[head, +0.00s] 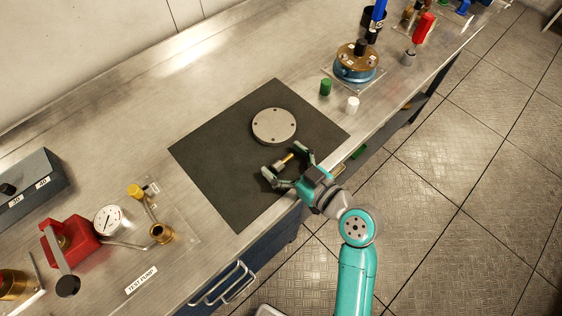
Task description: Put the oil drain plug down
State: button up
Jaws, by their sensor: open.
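The oil drain plug (283,163) is a small piece with a brass-coloured shank and a darker head. It appears to lie on the black mat (215,185), near the mat's front edge. My gripper (284,160) is open, with one finger to each side of the plug. The fingers look apart from the plug, but I cannot tell how high they are above the mat. A round grey flange (274,125) with small holes lies on the mat just beyond the plug.
A test pump with a red body (70,241) and a pressure gauge (109,221) stands at the left. A green cap (325,87), a white cap (352,104) and a blue-and-brown unit (357,64) stand at the back right. The mat's left part is clear.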

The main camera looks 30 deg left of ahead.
jog(key=c, duration=1.3)
jog(key=shift+o, duration=0.2)
jog(key=shift+r, duration=0.1)
